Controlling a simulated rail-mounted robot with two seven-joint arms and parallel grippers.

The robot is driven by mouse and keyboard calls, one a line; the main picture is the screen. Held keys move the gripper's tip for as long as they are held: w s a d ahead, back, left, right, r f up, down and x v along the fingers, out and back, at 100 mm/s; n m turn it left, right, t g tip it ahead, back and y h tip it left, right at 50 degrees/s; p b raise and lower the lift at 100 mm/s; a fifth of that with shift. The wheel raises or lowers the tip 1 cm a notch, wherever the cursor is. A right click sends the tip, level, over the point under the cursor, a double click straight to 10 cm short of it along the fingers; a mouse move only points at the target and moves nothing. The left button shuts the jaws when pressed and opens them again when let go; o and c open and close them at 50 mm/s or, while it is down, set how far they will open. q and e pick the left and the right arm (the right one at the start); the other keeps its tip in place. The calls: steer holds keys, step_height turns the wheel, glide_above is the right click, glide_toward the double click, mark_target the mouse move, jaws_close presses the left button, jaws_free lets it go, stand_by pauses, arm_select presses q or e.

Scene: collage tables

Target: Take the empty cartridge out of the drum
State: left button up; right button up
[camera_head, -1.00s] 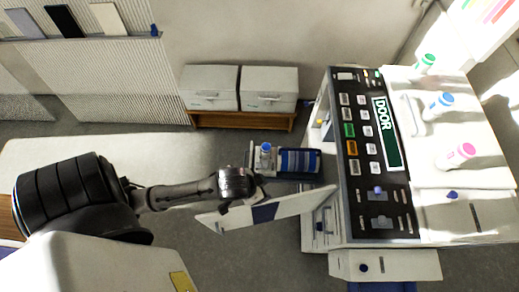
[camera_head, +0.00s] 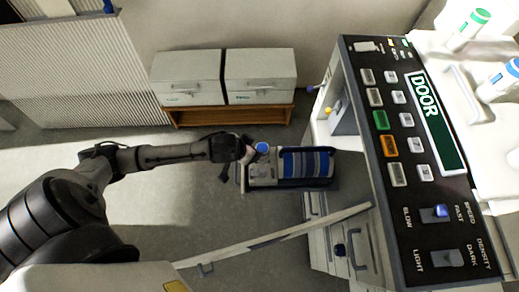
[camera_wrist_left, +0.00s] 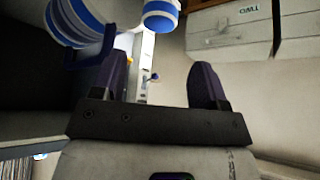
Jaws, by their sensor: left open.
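The drum (camera_head: 306,163), with blue and grey bands, lies on a dark pulled-out tray left of the copier. At its left end is a pale cartridge with a round blue cap (camera_head: 262,147). My left gripper (camera_head: 246,158) is at the left end of this assembly, close to the cap. In the left wrist view its two dark fingers (camera_wrist_left: 160,85) are spread, with nothing gripped between them. Blue-and-white banded parts (camera_wrist_left: 160,14) show beyond and above the left finger; I cannot tell which is the cartridge. My right gripper is not in view.
The open door panel (camera_head: 285,237) stands out below the drum, almost edge-on. The control panel (camera_head: 405,150) reads DOOR. Two grey boxes (camera_head: 260,76) sit on a wooden bench (camera_head: 220,115) behind. Coloured-cap bottles (camera_head: 468,30) stand on the copier top.

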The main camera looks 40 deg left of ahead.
mark_target(262, 148)
arm_select(q)
steer(key=b+x, duration=0.2)
steer(key=x, duration=0.5)
steer(key=shift+s+d, duration=0.1)
steer(key=shift+w+f+b, duration=0.4)
steer(key=shift+f+b, duration=0.1)
steer(key=shift+f, duration=0.1)
steer(key=b+x, duration=0.2)
steer(key=x, duration=0.2)
steer(key=shift+w+f+b, duration=0.45)
steer(key=shift+b, duration=0.05)
steer(key=shift+c, duration=0.3)
steer(key=c, duration=0.7)
